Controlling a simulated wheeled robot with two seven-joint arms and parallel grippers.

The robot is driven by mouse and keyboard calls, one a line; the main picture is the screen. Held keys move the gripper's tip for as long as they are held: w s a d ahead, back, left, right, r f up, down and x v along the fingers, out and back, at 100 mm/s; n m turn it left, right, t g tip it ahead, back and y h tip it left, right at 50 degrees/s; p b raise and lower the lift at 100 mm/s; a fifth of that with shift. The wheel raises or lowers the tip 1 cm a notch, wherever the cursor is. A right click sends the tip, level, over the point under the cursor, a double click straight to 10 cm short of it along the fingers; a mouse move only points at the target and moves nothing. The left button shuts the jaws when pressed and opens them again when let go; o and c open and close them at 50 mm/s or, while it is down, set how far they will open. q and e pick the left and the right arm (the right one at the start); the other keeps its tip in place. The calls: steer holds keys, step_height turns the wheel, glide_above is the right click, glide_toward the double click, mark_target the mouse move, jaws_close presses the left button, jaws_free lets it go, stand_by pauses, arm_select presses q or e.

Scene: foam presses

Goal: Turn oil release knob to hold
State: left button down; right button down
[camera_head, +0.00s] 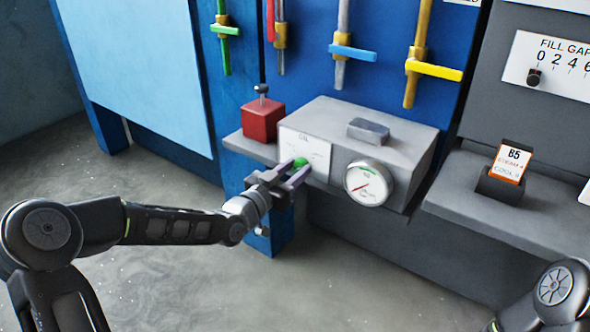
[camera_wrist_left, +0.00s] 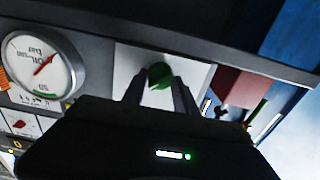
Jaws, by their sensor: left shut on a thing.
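A green knob (camera_head: 300,163) sits on a white plate (camera_head: 305,145) marked "OIL" on the front of a grey box (camera_head: 345,125). My left gripper (camera_head: 291,174) is at the knob, its fingers on either side and shut on it. In the left wrist view the green knob (camera_wrist_left: 159,76) shows between the tips of my left gripper (camera_wrist_left: 157,84). Much of the knob and the lower plate is hidden by the fingers in the head view, so its setting cannot be read. My right gripper is out of view; only part of that arm shows at the lower right.
A round gauge (camera_head: 368,183) with a red needle is right of the plate. A red block (camera_head: 263,120) with a small lever stands left of the grey box. Coloured valve handles (camera_head: 433,70) hang behind. A card holder (camera_head: 499,187) stands on the right shelf. Open floor lies below.

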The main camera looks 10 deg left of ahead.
arm_select(q)
steer(key=shift+n, duration=0.3)
steer(key=n, duration=0.7)
steer(key=shift+w+a+n+p, duration=0.1)
steer(key=shift+a+n+p, duration=0.05)
steer(key=shift+n+p, duration=0.2)
steer(key=n+p, duration=0.1)
steer(key=n, duration=0.4)
steer(key=shift+n, duration=0.25)
steer(key=shift+f+n+p, duration=0.15)
steer(key=shift+n+p, duration=0.2)
steer(key=shift+n, duration=1.85)
steer(key=c, duration=1)
jaws_free()
steer(key=shift+o, duration=0.2)
